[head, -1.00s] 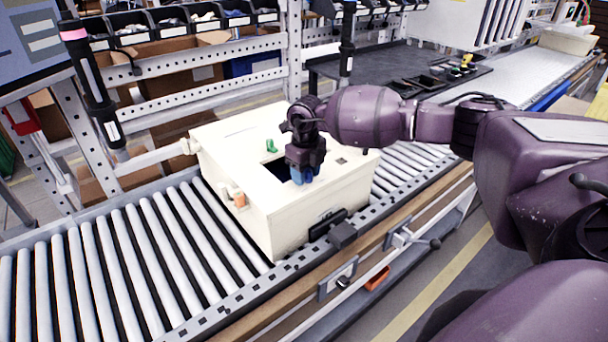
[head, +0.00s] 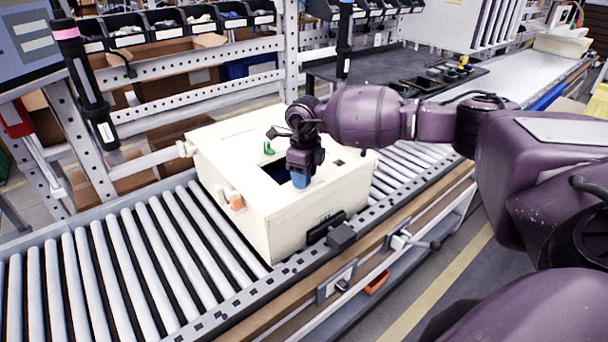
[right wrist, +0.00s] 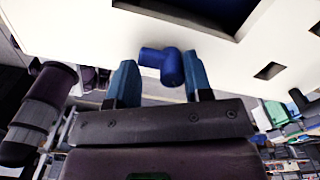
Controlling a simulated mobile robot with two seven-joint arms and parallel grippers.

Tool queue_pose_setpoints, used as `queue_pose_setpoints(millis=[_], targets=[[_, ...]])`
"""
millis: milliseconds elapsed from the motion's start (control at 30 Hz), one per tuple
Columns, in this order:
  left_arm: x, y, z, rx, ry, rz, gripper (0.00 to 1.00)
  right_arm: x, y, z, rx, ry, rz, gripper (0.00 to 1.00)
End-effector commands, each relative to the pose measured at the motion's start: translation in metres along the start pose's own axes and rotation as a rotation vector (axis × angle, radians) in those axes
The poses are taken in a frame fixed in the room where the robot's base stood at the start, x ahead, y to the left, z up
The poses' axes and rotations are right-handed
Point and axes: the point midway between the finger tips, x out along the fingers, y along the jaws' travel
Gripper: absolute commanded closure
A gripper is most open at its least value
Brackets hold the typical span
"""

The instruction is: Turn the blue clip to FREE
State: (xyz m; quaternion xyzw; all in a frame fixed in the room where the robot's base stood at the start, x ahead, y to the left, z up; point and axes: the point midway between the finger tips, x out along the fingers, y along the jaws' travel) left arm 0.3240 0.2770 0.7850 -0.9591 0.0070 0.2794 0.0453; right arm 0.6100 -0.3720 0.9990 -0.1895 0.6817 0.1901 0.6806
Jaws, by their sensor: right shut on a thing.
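The blue clip (right wrist: 168,64) shows in the right wrist view as a small bent piece on the white face of the box, near the edge of its opening. My right gripper (right wrist: 160,84) has its two blue fingers on either side of the clip and is shut on it. In the head view the right gripper (head: 300,182) points down at the top of the cream box (head: 290,225), at the near side of its dark opening. The clip is hidden there behind the fingers. I cannot read any FREE marking. My left gripper is not in view.
A green clip (head: 268,148) stands on the box top behind the opening, and an orange piece (head: 236,202) is on its left side. The box sits on a roller conveyor (head: 130,260). A dark tool with a pink ring (head: 85,80) hangs at the left.

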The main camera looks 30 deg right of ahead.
Motion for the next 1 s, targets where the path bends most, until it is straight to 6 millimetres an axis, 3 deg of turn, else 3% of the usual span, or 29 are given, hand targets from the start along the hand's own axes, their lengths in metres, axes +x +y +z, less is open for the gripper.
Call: queue_pose_setpoints(millis=[133,167,267,667,1000], targets=[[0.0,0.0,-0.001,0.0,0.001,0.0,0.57,-0.005,-0.007,-0.001,0.009,-0.005,-0.014,0.77],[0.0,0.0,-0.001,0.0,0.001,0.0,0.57,-0.005,-0.007,-0.001,0.01,-0.005,-0.014,0.51],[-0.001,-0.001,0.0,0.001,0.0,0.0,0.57,-0.004,-0.006,0.0,0.008,-0.005,-0.011,0.35],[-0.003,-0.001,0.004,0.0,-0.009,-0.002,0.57,-0.009,-0.003,0.0,0.004,-0.004,-0.005,0.34],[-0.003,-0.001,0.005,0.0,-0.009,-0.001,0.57,-0.066,-0.003,0.0,0.005,-0.006,-0.007,0.34]])
